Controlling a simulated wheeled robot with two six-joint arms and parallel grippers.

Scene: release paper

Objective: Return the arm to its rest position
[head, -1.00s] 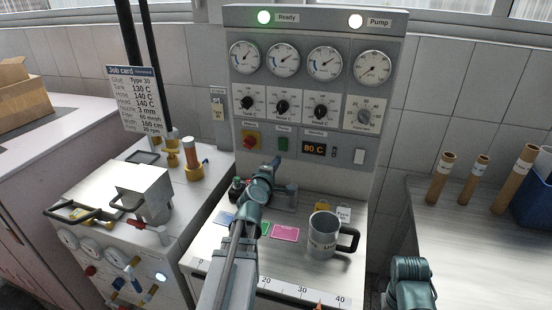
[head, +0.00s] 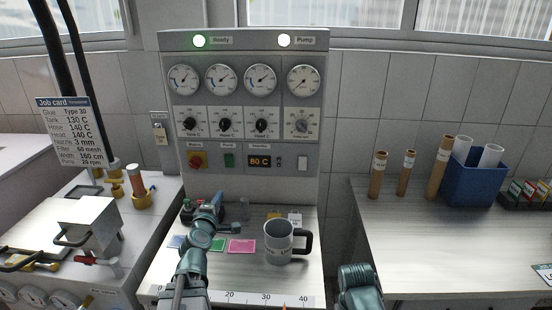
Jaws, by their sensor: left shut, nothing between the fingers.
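My left arm reaches up from the bottom over the small worktable (head: 255,278). My left gripper (head: 238,228) is shut and empty, low over the back part of that table, in front of the control panel. A grey mug (head: 278,243) with a black handle stands upright to its right, apart from it. Part of my right arm shows at the bottom, right of the table; its gripper is out of view.
The control panel (head: 240,110) stands behind the table, its display reading 80 C. Pink (head: 242,246) and green cards lie on the table. A tank unit (head: 90,225) stands left. The right bench (head: 440,250) holds brown tubes and a blue bin (head: 475,178).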

